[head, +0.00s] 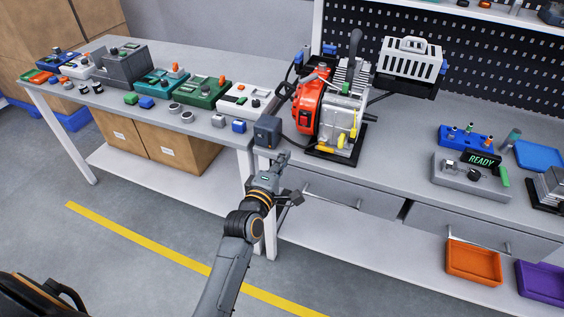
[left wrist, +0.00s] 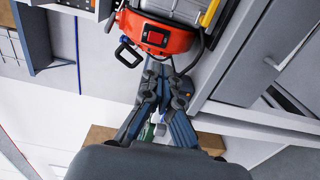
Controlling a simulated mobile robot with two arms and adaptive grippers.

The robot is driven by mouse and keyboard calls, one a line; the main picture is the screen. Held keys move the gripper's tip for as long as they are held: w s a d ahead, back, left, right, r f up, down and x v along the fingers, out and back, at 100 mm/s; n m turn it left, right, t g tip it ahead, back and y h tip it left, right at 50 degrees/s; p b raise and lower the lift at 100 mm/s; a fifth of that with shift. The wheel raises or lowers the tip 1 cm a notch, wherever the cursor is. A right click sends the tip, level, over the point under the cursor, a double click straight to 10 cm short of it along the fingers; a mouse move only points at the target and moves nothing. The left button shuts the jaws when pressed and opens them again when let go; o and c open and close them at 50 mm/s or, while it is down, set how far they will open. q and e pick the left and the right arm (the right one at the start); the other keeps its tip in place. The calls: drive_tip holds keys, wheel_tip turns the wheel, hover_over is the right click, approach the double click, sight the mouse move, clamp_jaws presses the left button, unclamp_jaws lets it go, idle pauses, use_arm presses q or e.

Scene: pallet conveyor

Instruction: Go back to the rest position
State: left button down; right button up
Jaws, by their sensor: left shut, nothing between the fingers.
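My left arm reaches up from the bottom of the head view. Its gripper (head: 283,160) is in front of the workbench's front edge, just below a dark grey box on the edge. In the left wrist view the fingers of the left gripper (left wrist: 160,72) are together with nothing between them. They point toward the red engine housing (left wrist: 155,36) and its black pull handle (left wrist: 128,52), apparently apart from both. My right gripper is in neither view.
The red and grey engine (head: 325,110) stands on the workbench (head: 400,150). Several coloured control boxes and small parts lie on the left table (head: 150,118). A READY display (head: 481,159) is at right. Orange (head: 473,262) and purple bins sit on the lower shelf.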

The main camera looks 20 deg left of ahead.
use_arm(q)
drive_tip(key=shift+s, duration=0.2)
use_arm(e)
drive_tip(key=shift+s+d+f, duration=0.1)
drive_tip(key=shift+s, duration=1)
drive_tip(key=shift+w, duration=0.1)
